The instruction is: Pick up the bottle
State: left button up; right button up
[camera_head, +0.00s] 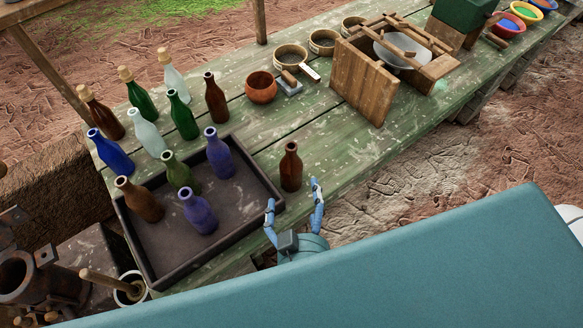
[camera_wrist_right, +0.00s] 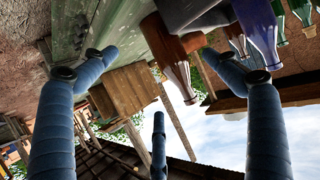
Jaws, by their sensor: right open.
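A brown bottle (camera_head: 290,168) stands upright on the green wooden table (camera_head: 330,160), just outside the right side of a dark tray (camera_head: 185,255). My right gripper (camera_head: 293,194) is open and empty at the table's near edge. Its blue fingers point at this bottle, with the fingertips spread near its base. I cannot tell whether they touch it. In the right wrist view, where the scene appears upside down, a brown bottle (camera_wrist_right: 172,58) shows between the spread fingers, toward the upper right. My left gripper is not in view.
Blue, green and brown bottles stand in the tray; more, some corked, stand behind it. An orange bowl (camera_head: 261,88), a wooden box-like stand (camera_head: 363,80) and several round bowls lie farther back. The table right of the brown bottle is clear.

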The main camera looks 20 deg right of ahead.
aim_at(297, 178)
jog(key=p+x, duration=0.1)
jog(key=x, duration=0.1)
jog(key=p+x, duration=0.1)
jog(key=x, duration=0.2)
jog(key=shift+w+a+r, duration=0.2)
jog(key=shift+w+d+f+p, duration=0.1)
jog(key=shift+w+d+p, duration=0.15)
jog(key=shift+w+p, duration=0.3)
jog(key=p+x, duration=0.1)
jog(key=x, duration=0.2)
jog(key=shift+w+f+p, duration=0.25)
jog(key=shift+p, duration=0.1)
jog(key=shift+w+d+f, duration=0.15)
jog(key=shift+w+f, duration=0.15)
jog(key=shift+w, duration=0.05)
jog(key=shift+s, duration=0.1)
jog(key=shift+c, duration=0.2)
jog(key=c, duration=1.4)
jog(key=shift+r, duration=0.15)
